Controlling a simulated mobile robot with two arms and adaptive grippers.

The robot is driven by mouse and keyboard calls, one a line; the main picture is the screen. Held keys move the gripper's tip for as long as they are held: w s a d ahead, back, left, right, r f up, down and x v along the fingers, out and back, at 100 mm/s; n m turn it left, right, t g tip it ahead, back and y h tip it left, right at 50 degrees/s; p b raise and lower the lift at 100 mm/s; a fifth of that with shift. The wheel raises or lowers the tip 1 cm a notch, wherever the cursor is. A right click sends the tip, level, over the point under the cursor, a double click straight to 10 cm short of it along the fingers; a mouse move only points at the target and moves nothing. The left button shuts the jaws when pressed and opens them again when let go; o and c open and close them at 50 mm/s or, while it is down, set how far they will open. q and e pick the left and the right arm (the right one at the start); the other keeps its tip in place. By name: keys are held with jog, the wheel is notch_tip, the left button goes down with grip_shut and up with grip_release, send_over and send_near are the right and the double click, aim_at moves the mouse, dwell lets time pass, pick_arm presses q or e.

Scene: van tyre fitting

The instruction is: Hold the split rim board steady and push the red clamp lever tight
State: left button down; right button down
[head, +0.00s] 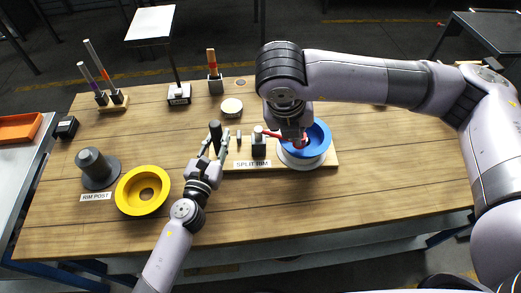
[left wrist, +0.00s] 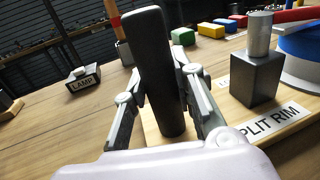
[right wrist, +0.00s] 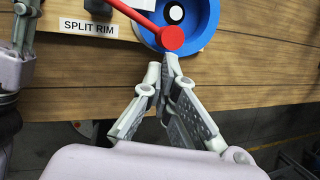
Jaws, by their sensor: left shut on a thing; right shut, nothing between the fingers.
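The split rim board (head: 332,160) carries a SPLIT RIM label, an upright black handle (left wrist: 158,75), a dark clamp block (left wrist: 256,78) and a blue rim (head: 321,138) on a white base. My left gripper (head: 215,150) is shut around the black handle, with a finger on each side in the left wrist view. The red clamp lever (right wrist: 135,12) reaches over the blue rim and ends in a round red knob (right wrist: 172,38). My right gripper (right wrist: 168,66) is shut and empty, its tips right beside the knob; I cannot tell whether they touch. My right wrist partly hides the lever in the head view.
A yellow ring (head: 130,203) and a dark rim post (head: 96,167) stand at the left of the wooden table. The front right tabletop is clear.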

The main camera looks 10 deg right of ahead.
pick_arm(q)
jog(key=shift+s+d, duration=0.1)
pick_arm(e)
jog(key=shift+s+a+r, duration=0.2)
jog(key=shift+r, duration=0.4)
pick_arm(q)
jog(key=c, duration=1.2)
grip_release()
jog(key=shift+d, duration=0.1)
jog(key=shift+c, duration=0.2)
jog(key=v, duration=1.2)
